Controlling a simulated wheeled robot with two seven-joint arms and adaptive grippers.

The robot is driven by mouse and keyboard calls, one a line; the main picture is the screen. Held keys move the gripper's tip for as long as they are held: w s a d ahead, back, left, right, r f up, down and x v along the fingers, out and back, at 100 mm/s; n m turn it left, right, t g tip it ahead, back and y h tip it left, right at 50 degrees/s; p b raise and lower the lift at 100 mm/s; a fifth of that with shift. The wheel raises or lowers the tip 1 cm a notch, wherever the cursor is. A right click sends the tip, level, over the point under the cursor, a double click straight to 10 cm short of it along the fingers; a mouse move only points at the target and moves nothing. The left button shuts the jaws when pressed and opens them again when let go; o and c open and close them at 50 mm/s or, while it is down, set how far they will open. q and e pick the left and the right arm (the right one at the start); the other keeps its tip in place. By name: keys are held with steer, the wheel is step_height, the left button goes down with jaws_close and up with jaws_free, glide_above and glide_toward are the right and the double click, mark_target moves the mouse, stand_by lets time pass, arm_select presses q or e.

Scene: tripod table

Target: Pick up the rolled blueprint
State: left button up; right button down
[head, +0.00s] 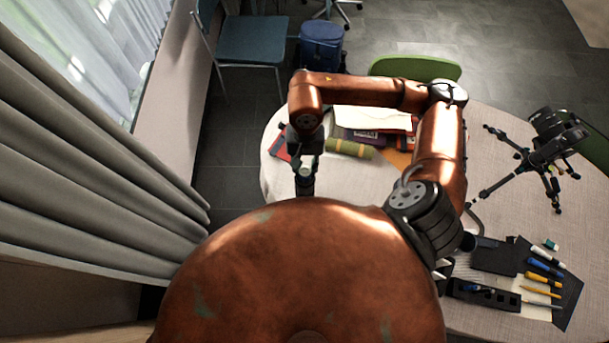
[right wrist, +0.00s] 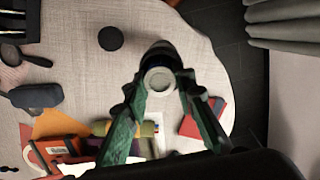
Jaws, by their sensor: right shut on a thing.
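My right gripper (head: 305,180) reaches down at the left end of the pale table (head: 480,160). In the right wrist view, its two green-tinted fingers (right wrist: 158,105) close on an upright cylinder (right wrist: 158,80) with a round pale end and dark sides. The pale top of this cylinder also shows in the head view (head: 306,161). I cannot tell whether it is the rolled blueprint or whether it clears the table. A yellow-green roll (head: 349,149) lies to the right of the gripper, also visible in the right wrist view (right wrist: 112,128). My left gripper is not in view.
Books and papers (head: 372,119) lie beside the roll. A red book (right wrist: 203,117) is near the table edge. A black tripod (head: 545,150) stands at the right. Pens (head: 541,280) and a black holder (head: 484,294) are at the front right. A round black disc (right wrist: 111,38) sits near the cylinder.

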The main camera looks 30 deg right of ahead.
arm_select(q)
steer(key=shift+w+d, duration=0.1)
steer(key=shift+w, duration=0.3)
arm_select(e)
steer(key=shift+r, duration=0.15)
